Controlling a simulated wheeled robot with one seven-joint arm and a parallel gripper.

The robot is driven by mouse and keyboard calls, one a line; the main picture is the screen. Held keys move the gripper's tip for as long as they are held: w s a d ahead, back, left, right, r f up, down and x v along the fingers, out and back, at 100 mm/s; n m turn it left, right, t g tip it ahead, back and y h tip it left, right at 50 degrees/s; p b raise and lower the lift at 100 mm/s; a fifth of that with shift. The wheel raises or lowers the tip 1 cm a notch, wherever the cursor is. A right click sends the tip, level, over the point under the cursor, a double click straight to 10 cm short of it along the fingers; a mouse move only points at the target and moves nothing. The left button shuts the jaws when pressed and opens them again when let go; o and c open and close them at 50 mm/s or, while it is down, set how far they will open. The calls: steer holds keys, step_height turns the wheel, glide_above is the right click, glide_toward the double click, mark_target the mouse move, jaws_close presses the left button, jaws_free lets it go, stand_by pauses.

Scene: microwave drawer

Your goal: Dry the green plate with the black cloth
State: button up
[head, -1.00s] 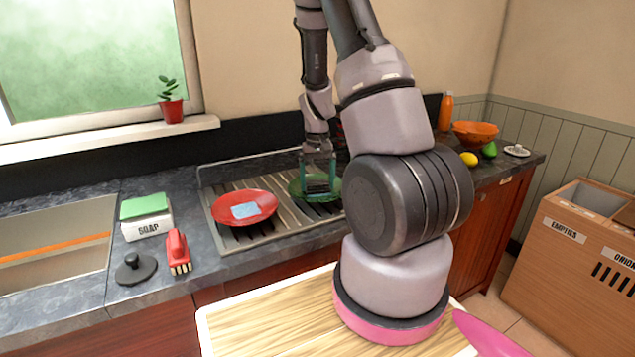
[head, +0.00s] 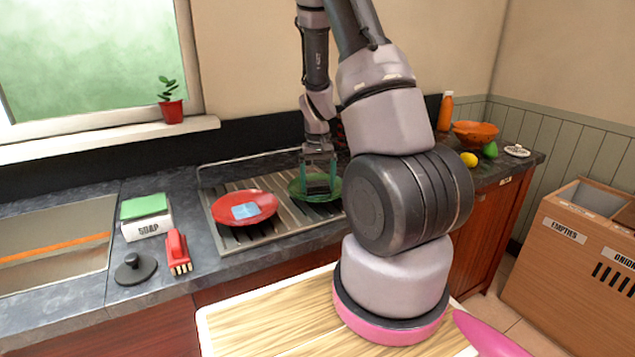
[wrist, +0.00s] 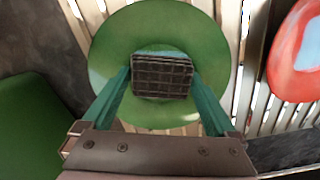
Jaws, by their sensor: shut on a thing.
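The green plate (head: 297,190) lies on the drying rack, right of a red plate; it also shows in the wrist view (wrist: 110,50). A pale blue patch shows on its middle. The black cloth (wrist: 162,76), a dark square with a grid pattern, is between the teal fingers of my gripper (wrist: 162,86), over the middle of the green plate. My gripper is shut on the cloth. In the head view my gripper (head: 319,182) is low over the plate. I cannot tell whether the cloth touches it.
The red plate (head: 228,212) also carries a pale blue patch. The metal rack (head: 275,229) has a raised rail. A dark green thing (wrist: 32,125) lies beside the green plate. A soap box (head: 148,228), red brush (head: 177,250) and black stopper (head: 134,270) stand left.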

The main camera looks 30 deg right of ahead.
steer(key=shift+s+a, duration=0.1)
steer(key=shift+s, duration=0.2)
steer(key=shift+w+d, duration=0.2)
steer(key=shift+w, duration=0.6)
steer(key=shift+s+a, duration=0.2)
steer(key=shift+s, duration=0.6)
steer(key=shift+w+d, duration=0.2)
steer(key=shift+w, duration=0.55)
steer(key=shift+s+a, duration=0.1)
steer(key=shift+s, duration=0.25)
steer(key=shift+r, duration=3.45)
